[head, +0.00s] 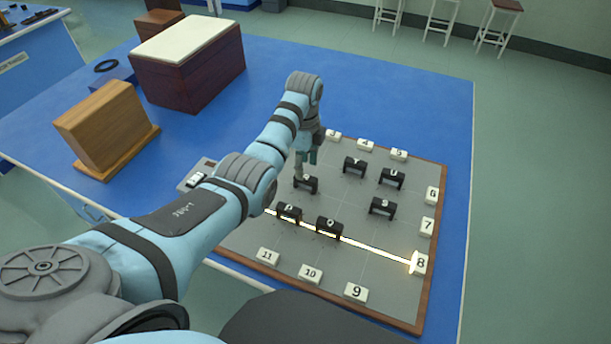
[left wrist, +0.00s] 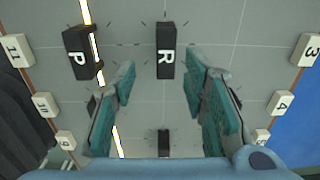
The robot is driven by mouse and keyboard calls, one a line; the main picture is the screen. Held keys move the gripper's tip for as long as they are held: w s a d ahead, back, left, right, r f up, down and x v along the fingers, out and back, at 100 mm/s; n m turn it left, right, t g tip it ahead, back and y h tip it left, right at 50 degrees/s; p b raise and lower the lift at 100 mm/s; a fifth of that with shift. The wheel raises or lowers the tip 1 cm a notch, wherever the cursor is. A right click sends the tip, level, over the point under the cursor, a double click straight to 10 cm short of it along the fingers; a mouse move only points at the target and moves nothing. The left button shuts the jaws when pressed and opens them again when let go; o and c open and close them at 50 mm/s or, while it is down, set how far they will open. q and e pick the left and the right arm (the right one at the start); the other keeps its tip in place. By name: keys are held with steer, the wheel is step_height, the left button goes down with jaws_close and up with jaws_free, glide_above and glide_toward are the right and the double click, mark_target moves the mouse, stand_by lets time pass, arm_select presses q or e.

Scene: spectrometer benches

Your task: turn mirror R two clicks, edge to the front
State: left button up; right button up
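Mirror R (left wrist: 165,52) is a black block with a white letter R on top, standing on the grey grid board. In the left wrist view its long side runs up and down the picture, with click marks around it. In the head view it is the black block (head: 307,185) just below my left gripper, partly covered by it. My left gripper (head: 305,160) points down over the board. In the left wrist view its teal fingers (left wrist: 160,68) are open, one on each side of R's near end, with gaps on both sides. My right gripper is not in view.
Mirror P (left wrist: 78,54) stands left of R, on the bright beam. The beam ends at marker 8 (head: 419,264). Other black mirrors (head: 329,226) stand across the board (head: 375,250), with numbered markers along its edges. A wooden block (head: 100,125) and dark red box (head: 190,75) stand farther left.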

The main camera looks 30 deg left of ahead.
mark_target(306, 176)
arm_select(q)
steer(key=f, duration=0.2)
steer(key=w+f+b, duration=0.1)
steer(key=f, duration=0.2)
steer(key=shift+f, duration=0.15)
steer(key=shift+s+d+r, duration=0.1)
steer(key=shift+s+r, duration=0.05)
steer(key=shift+r, duration=0.05)
steer(key=c, duration=0.3)
jaws_close()
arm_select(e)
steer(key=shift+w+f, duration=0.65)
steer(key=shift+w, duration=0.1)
